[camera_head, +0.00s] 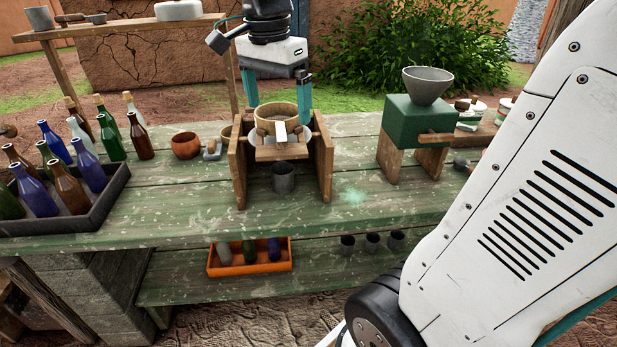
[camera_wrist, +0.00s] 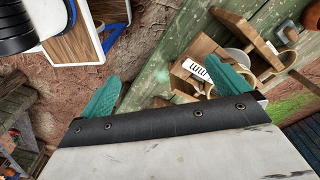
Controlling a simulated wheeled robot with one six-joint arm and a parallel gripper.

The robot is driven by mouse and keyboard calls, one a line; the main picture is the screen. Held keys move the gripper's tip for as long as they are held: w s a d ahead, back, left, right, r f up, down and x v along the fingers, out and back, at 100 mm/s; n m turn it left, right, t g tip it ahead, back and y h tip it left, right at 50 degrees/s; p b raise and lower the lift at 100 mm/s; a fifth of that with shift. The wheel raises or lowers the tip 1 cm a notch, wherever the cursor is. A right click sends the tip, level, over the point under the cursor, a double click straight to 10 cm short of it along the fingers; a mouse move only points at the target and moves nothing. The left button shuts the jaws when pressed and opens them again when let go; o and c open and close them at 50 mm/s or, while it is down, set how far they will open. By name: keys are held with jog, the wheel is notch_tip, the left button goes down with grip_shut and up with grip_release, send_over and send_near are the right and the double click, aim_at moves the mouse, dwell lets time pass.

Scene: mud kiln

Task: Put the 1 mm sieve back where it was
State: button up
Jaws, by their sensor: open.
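A round wooden-rimmed sieve (camera_head: 276,112) sits on top of a wooden stand (camera_head: 238,165) in the middle of the green bench. A small pale tag shows at its front, but I cannot read a mesh size. My gripper (camera_head: 277,108) is open, pointing down, its teal fingers appearing on either side of the sieve's rim; I cannot tell whether they touch it. In the wrist view the open fingers of my gripper (camera_wrist: 168,82) show with the wooden stand (camera_wrist: 196,50) near the right finger. A grey cup (camera_head: 283,178) stands under the sieve, between the stand's legs.
A dark crate (camera_head: 60,222) of bottles stands at the left. A terracotta bowl (camera_head: 186,145) is left of the stand. A green mill with a grey funnel (camera_head: 428,85) stands to the right. An orange tray (camera_head: 280,263) lies on the lower shelf. The bench front is mostly clear.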

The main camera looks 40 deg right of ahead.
jog(key=s+a+f+n, duration=0.3)
jog(key=s+f+n, duration=0.1)
jog(key=s+n, duration=0.3)
jog(key=s+a+f+n+t, duration=0.1)
jog(key=s+f+n, duration=0.3)
jog(key=s+n, duration=0.4)
jog(key=shift+s+a+f+n+y, duration=0.15)
jog(key=shift+s+a+n+y, duration=0.2)
jog(key=shift+s+a, duration=0.45)
jog(key=shift+w+a, duration=0.1)
jog(key=shift+w, duration=0.05)
